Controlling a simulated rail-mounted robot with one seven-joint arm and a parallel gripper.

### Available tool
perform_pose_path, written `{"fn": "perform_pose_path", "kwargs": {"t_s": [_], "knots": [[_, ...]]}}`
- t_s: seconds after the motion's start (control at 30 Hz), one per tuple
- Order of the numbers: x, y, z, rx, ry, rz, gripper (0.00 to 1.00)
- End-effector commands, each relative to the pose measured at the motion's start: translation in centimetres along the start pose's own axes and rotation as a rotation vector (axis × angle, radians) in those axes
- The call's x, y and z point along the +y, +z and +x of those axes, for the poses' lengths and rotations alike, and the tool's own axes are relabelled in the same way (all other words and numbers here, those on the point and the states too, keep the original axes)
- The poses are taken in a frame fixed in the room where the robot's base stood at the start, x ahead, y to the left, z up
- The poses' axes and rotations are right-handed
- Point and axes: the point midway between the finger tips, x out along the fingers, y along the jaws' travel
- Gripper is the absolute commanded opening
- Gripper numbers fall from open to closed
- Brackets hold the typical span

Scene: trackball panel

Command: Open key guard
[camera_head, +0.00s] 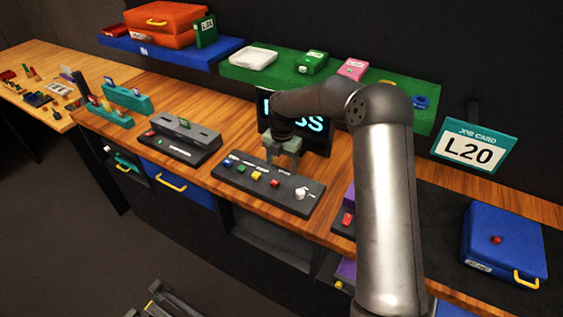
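A dark control panel (262,196) lies on the wooden bench, with several small coloured keys (256,176) in a row and a white knob or ball (301,193) at its right end. I cannot tell which part is the key guard; any small cover here is too small to make out. My gripper (282,164) points down over the back edge of this panel, behind the keys. Its two fingers stand apart with nothing visible between them. Whether the fingertips touch the panel is unclear.
A screen (318,137) stands behind my gripper, partly hidden by my arm. A second grey panel (180,143) lies to the left. A green shelf (240,74) is above. A blue case (502,245) sits at right, below a job card reading L20 (470,149).

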Motion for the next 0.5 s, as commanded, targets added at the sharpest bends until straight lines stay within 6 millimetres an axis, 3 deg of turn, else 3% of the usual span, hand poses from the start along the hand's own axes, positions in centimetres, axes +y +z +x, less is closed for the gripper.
{"fn": "perform_pose_path", "kwargs": {"t_s": [0.27,0.5], "knots": [[0.1,0.1,-1.9,-0.002,0.002,0.000,0.67],[0.1,0.1,-7.4,-0.005,0.004,0.002,0.67]]}}
